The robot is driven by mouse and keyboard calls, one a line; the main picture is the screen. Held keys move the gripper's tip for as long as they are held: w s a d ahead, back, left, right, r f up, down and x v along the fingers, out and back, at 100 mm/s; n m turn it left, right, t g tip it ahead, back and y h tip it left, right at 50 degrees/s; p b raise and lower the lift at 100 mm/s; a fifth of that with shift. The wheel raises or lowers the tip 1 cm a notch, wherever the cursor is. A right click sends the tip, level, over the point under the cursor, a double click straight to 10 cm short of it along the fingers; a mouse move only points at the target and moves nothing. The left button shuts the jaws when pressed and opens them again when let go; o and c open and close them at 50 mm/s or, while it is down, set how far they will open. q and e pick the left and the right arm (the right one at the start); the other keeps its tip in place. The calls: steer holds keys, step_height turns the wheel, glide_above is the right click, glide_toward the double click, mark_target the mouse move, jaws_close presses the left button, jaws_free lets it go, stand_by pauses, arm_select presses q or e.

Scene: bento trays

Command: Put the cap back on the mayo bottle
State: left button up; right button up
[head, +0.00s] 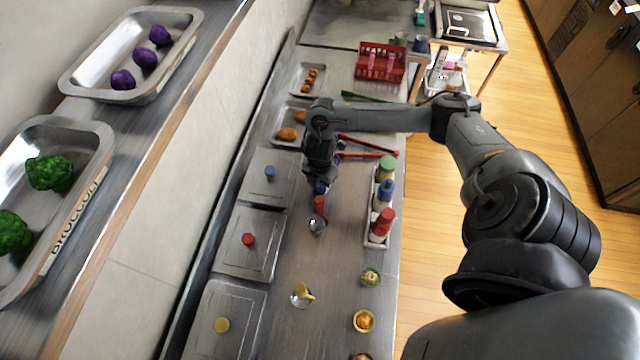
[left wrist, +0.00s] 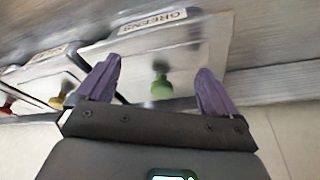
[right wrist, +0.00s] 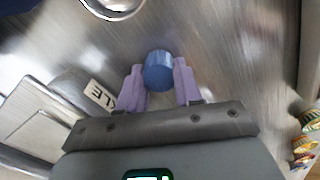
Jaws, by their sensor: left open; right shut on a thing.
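My right gripper (head: 318,181) is over the middle of the steel counter. It is shut on a blue cylindrical piece (right wrist: 158,70), whose rounded top shows between the purple fingers; I cannot tell whether it is a cap or a handle. A bottle with a green top (head: 386,167), one with a blue top (head: 385,190) and one with a red top (head: 382,222) stand in a caddy to the right of the gripper. No mayo label is readable. My left gripper (left wrist: 155,85) is open and empty, its fingers either side of a green lid knob (left wrist: 161,87) in view; it is outside the head view.
Lidded bins with blue (head: 270,172), red (head: 248,239) and yellow knobs (head: 222,325) line the left side. Scoops with red (head: 319,203) and yellow handles (head: 304,291) stand on the counter. Small bowls (head: 364,320) sit near the right edge. A red basket (head: 380,64) is farther back.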

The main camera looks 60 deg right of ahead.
arm_select(q)
step_height(320, 180, up, 3)
steer(key=p, duration=0.3)
arm_select(e)
step_height(320, 180, up, 10)
steer(key=shift+w+f, duration=0.1)
steer(key=shift+f, duration=0.15)
arm_select(q)
step_height(320, 180, up, 11)
steer(key=p, duration=1.1)
steer(key=shift+r, duration=0.15)
arm_select(e)
step_height(320, 180, up, 18)
arm_select(q)
steer(key=shift+c, duration=0.4)
steer(key=shift+d, duration=0.1)
steer(key=c, duration=0.3)
